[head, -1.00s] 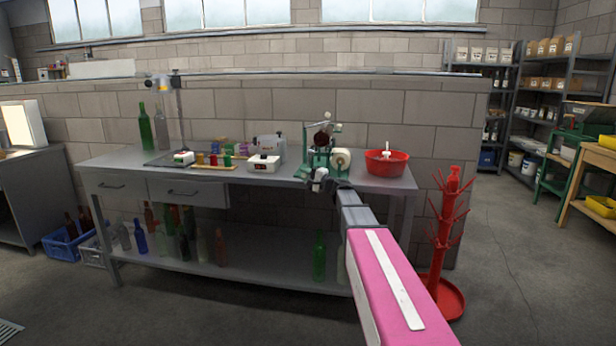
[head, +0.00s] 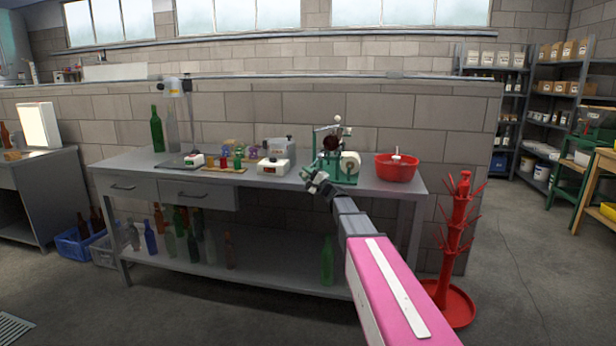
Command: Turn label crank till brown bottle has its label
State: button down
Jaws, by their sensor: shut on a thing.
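The green label machine (head: 347,176) stands on the grey bench near its right end. The brown bottle (head: 332,143) lies in the top of the machine, seen nearly end-on as a dark round shape. A white label roll (head: 350,161) sits on the machine's right side. I cannot make out a label on the bottle from here. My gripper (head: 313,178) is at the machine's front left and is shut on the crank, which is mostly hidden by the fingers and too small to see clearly.
A red bowl (head: 397,168) stands right of the machine. A white-fronted box (head: 273,167) and small coloured items on a board (head: 226,170) lie to the left. A red bottle tree (head: 456,240) stands on the floor right of the bench (head: 270,194).

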jog(key=r, duration=0.1)
jog(key=a+r+t, duration=0.1)
jog(key=a+r+m, duration=0.1)
jog(key=shift+w+a+r+y, duration=0.15)
jog(key=shift+w+y, duration=0.1)
jog(key=shift+y, duration=0.15)
jog(key=shift+r, duration=0.2)
dwell(0.5)
dwell(0.3)
jog(key=c, duration=1)
grip_release()
jog(key=shift+s, duration=0.1)
jog(key=shift+c, duration=0.2)
jog(key=shift+f+t, duration=0.1)
jog(key=shift+t, duration=0.2)
jog(key=v, duration=1)
jog(key=shift+s+d, duration=0.2)
jog(key=shift+d, duration=0.15)
